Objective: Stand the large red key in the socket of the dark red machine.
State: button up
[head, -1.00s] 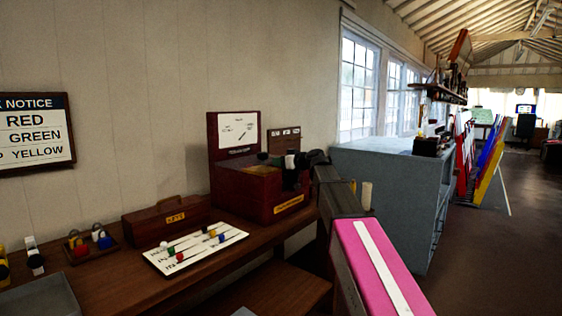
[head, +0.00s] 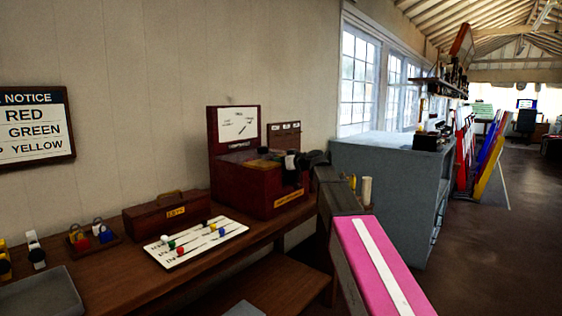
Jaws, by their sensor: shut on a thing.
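The dark red machine (head: 237,193) stands on the wooden bench, with its lidded back panel raised and a yellow label on its front. My gripper (head: 291,166) is black with a pale part and is over the machine's right side. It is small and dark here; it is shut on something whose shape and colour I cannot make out. The large red key is not clearly visible. The machine's socket cannot be made out, and the gripper and wrist cover part of the machine's top right.
A white board (head: 190,249) with several small coloured-headed keys lies on the bench. Left of the machine are a brown box (head: 155,220), a small tray of padlocks (head: 92,236) and a grey tray (head: 40,297). A grey cabinet (head: 385,185) stands to the right.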

jog(key=shift+f, duration=0.6)
jog(key=o, duration=1.1)
jog(key=shift+c, duration=0.2)
jog(key=shift+s, duration=0.1)
jog(key=v, duration=0.7)
jog(key=v, duration=1)
jog(key=shift+s+d, duration=0.2)
jog(key=shift+d, duration=0.1)
